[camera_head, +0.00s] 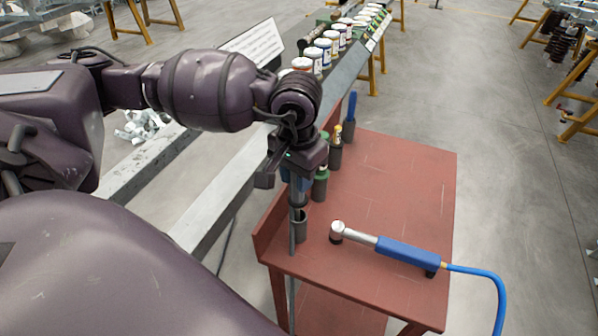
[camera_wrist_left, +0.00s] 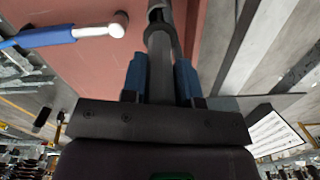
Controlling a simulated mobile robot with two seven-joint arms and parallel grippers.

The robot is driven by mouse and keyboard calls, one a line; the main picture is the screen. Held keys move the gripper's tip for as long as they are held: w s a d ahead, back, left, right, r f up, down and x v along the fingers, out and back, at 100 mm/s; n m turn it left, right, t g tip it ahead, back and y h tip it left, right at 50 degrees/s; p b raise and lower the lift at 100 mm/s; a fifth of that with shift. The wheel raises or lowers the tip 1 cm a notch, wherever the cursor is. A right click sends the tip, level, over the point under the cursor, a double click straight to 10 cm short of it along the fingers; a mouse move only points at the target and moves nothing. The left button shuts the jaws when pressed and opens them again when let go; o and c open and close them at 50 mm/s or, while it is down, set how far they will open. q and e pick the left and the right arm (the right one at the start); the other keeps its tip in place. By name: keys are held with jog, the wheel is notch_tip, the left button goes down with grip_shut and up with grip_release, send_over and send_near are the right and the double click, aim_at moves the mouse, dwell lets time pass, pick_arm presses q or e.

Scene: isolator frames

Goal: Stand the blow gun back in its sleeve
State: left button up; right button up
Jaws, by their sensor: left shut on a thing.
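My left gripper (camera_head: 290,178) is shut on a slim grey rod-like tool, which I take to be the blow gun (camera_head: 293,198). It hangs roughly upright, pointing down at the near left corner of the red table. In the left wrist view, the blow gun (camera_wrist_left: 160,62) runs between the blue fingers of my left gripper (camera_wrist_left: 161,80). A dark open-topped sleeve (camera_head: 302,228) stands at that corner, just right of the rod in the head view. My right gripper is not in view.
A blue-handled tool with a silver head (camera_head: 400,252) lies on the red table (camera_head: 400,180), its blue hose (camera_head: 492,285) running off right. Several filled holders, one green-topped (camera_head: 320,184), line the table's left side behind the sleeve. Jars (camera_head: 322,50) stand on the conveyor beyond.

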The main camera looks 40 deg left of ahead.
pick_arm(q)
jog(key=shift+f+b, duration=0.7)
jog(key=shift+f, duration=0.45)
jog(key=shift+f+b, duration=0.4)
jog(key=shift+f, duration=0.25)
jog(key=shift+f+b, duration=0.55)
jog(key=shift+f, duration=0.3)
jog(key=o, duration=0.7)
jog(key=shift+o, duration=1.5)
